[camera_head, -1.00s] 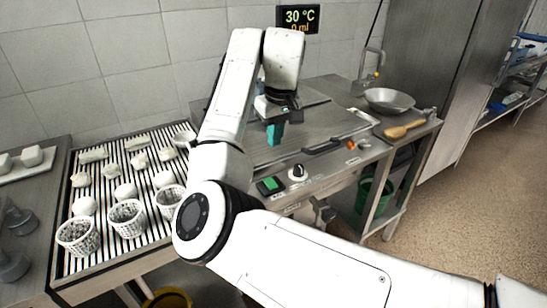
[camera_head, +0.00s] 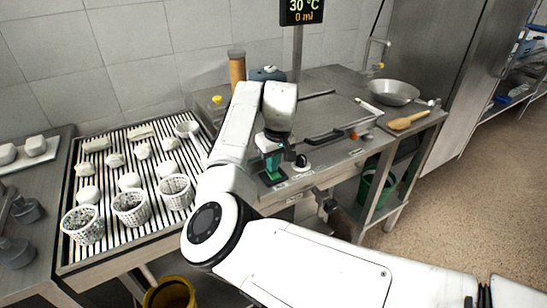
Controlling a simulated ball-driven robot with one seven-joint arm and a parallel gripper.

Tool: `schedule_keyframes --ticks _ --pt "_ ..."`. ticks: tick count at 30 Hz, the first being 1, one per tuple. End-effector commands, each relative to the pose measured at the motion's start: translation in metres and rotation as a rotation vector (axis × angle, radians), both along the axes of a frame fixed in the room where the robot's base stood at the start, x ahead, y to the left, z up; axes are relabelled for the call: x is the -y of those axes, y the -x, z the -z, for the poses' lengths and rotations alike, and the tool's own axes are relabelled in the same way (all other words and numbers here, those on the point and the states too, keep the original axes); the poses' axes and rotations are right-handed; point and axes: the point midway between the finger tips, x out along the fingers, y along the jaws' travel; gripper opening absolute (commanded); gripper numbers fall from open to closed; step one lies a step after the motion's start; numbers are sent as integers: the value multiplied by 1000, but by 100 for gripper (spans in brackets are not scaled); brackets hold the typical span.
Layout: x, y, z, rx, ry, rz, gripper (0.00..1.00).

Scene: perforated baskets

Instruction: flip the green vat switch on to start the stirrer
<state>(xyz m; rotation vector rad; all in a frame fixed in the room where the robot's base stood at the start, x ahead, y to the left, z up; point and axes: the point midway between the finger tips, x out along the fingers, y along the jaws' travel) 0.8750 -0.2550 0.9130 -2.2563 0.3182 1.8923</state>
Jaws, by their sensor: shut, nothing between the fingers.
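The green vat switch (camera_head: 273,177) sits in a dark housing on the front ledge of the steel vat unit, left of a black-and-white knob (camera_head: 301,163). My gripper (camera_head: 272,164) points down at the switch with its teal fingers shut and empty. The fingertips overlap the switch in the picture and hide part of it; I cannot tell whether they touch it. Which way the switch is tipped is not clear. The vat's lid (camera_head: 325,112) is flat steel with a black handle. The stirrer itself is not visible.
A display (camera_head: 302,11) on a post reads 30 °C and 0 ml. A slatted drain table (camera_head: 150,207) with white perforated baskets (camera_head: 131,208) and white cheese pieces is at left. A yellow bucket (camera_head: 170,294) stands below.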

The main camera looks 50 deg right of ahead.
Motion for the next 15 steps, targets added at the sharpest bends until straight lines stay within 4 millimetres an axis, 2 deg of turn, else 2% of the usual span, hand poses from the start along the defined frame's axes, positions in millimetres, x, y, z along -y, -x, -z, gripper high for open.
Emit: schedule_keyframes --ticks 15 --pt "1 -3 6 -1 0 -1 0"
